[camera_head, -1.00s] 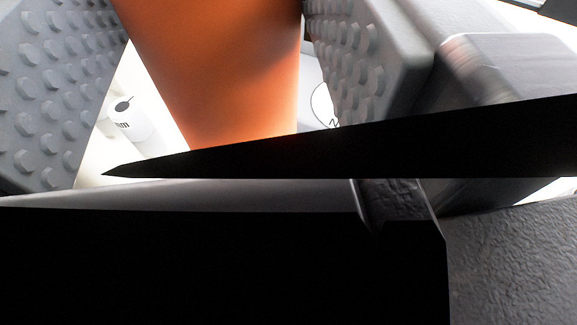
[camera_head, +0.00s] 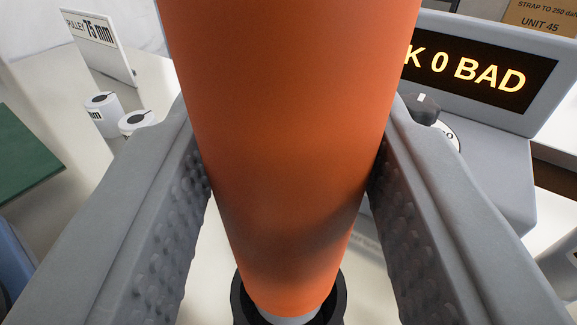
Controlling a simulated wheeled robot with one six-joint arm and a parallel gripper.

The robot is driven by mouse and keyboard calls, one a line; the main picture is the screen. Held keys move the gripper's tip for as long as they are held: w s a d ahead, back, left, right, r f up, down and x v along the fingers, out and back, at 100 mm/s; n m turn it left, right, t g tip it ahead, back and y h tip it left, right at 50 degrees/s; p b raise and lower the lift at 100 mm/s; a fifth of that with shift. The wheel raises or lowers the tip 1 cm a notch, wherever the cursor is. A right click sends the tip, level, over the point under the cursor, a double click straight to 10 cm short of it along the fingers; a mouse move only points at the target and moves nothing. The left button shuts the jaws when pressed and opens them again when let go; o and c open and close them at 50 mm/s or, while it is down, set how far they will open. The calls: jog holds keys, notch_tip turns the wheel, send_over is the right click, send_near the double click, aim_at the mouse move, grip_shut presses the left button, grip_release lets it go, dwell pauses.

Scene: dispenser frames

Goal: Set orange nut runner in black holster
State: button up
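The orange nut runner (camera_head: 290,130) stands between the two grey fingers of my gripper (camera_head: 290,165), filling the middle of the view and running off the top edge. The studded pads meet its sides, and my gripper looks shut on it. Its body narrows downward to a grey lower end. A black round rim, apparently the black holster (camera_head: 338,300), surrounds that lower end at the bottom edge. I cannot tell how far the end sits inside, because the rim is partly hidden by the nut runner and cut off by the frame.
A grey console with a lit display (camera_head: 480,75) and black knob (camera_head: 422,108) stands close on the right. White labelled cylinders (camera_head: 103,115) and a "75 mm" sign (camera_head: 98,45) stand at left. A green mat (camera_head: 25,155) lies far left. White table shows between these.

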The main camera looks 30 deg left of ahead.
jog(key=o, duration=1.1)
jog(key=shift+f, duration=0.1)
jog(key=shift+s+d, duration=0.1)
jog(key=shift+s, duration=0.1)
jog(key=v, duration=1.1)
jog(key=shift+s+d, duration=0.2)
jog(key=shift+s, duration=0.05)
